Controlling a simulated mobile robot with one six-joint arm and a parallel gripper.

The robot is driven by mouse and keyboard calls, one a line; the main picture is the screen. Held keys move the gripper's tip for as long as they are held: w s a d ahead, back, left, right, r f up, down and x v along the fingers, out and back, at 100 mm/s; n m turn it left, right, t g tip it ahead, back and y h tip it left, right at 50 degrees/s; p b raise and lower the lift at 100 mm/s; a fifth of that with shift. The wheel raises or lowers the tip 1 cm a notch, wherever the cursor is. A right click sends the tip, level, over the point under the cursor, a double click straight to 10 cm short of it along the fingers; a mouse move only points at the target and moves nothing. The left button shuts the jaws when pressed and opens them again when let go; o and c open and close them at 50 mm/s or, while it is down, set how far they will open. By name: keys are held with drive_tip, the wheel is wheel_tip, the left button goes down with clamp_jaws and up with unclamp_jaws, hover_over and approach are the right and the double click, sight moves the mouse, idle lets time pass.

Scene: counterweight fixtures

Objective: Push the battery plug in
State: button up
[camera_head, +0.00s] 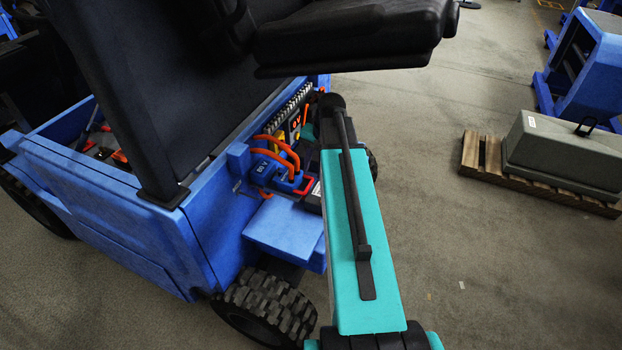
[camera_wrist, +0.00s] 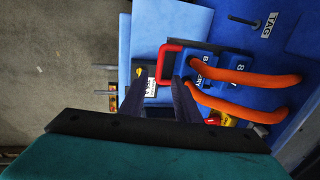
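The blue battery plug (camera_wrist: 202,62) lettered "BATTERY" has a red handle (camera_wrist: 165,60) and lies beside a second blue connector block (camera_wrist: 236,66). I cannot tell whether the two are fully joined. Orange cables (camera_wrist: 250,77) run over the blocks to the right. In the head view the blue connector (camera_head: 266,171) and red handle (camera_head: 308,186) sit in the vehicle's open side, left of my teal arm. In the head view my arm hides the gripper.
The blue vehicle (camera_head: 150,225) has a blue step (camera_head: 287,228) below the connector and a black seat (camera_head: 345,30) overhanging above. A black tyre (camera_head: 265,308) is below. A grey block on a pallet (camera_head: 535,180) stands right. The floor between is clear.

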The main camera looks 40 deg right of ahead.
sight(309, 184)
drive_tip(key=shift+w+a+f+p, duration=0.1)
drive_tip(key=shift+w+f+p, duration=0.15)
drive_tip(key=shift+f, duration=0.8)
drive_tip(key=shift+w+a+f+p, duration=0.15)
drive_tip(key=shift+f+p, duration=0.15)
drive_tip(key=shift+f, duration=0.75)
drive_tip(key=shift+w+a+f+p, duration=0.15)
drive_tip(key=shift+f+p, duration=0.1)
drive_tip(key=shift+f, duration=0.8)
clamp_jaws()
